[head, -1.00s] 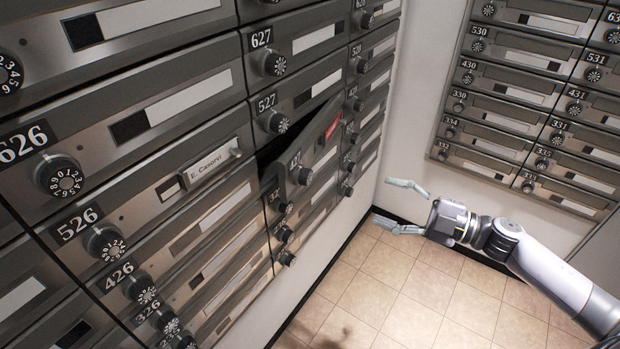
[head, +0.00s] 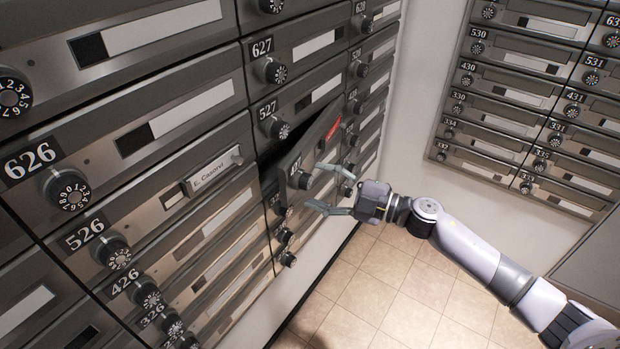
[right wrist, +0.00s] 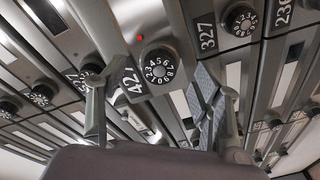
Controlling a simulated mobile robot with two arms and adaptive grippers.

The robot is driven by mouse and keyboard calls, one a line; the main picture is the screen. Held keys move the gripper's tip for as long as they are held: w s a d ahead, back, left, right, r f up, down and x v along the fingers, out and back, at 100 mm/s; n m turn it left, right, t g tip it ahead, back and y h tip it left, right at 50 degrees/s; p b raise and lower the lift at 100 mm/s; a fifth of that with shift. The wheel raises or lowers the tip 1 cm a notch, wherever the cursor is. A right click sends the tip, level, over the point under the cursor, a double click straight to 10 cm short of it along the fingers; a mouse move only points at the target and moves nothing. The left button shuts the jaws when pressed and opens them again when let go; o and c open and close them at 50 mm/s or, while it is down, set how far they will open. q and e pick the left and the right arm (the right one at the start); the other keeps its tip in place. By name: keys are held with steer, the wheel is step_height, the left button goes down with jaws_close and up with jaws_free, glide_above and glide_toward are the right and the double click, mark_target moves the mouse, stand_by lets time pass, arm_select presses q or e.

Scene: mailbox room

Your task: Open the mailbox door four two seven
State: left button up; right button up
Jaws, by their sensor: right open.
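The mailbox door 427 (head: 312,150) stands ajar in the head view, its left edge swung out from the cabinet with a dark gap behind it. Its round dial (head: 302,181) is at the left end of the door. In the right wrist view the 427 dial (right wrist: 158,68) shows between my fingers, next to a small red light. My right gripper (head: 322,188) is open, with its fingers pointing left around the dial area; it also shows open in the right wrist view (right wrist: 153,88). Whether a finger touches the door is unclear. My left gripper is out of view.
Closed mailboxes surround the door, with 527 (head: 272,118) just above and several dials below. A name plate (head: 212,170) sits on the door to the left. Another mailbox bank (head: 500,110) is on the right wall. The tiled floor (head: 370,290) is clear.

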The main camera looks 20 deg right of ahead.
steer(key=shift+x, duration=1.5)
jaws_close()
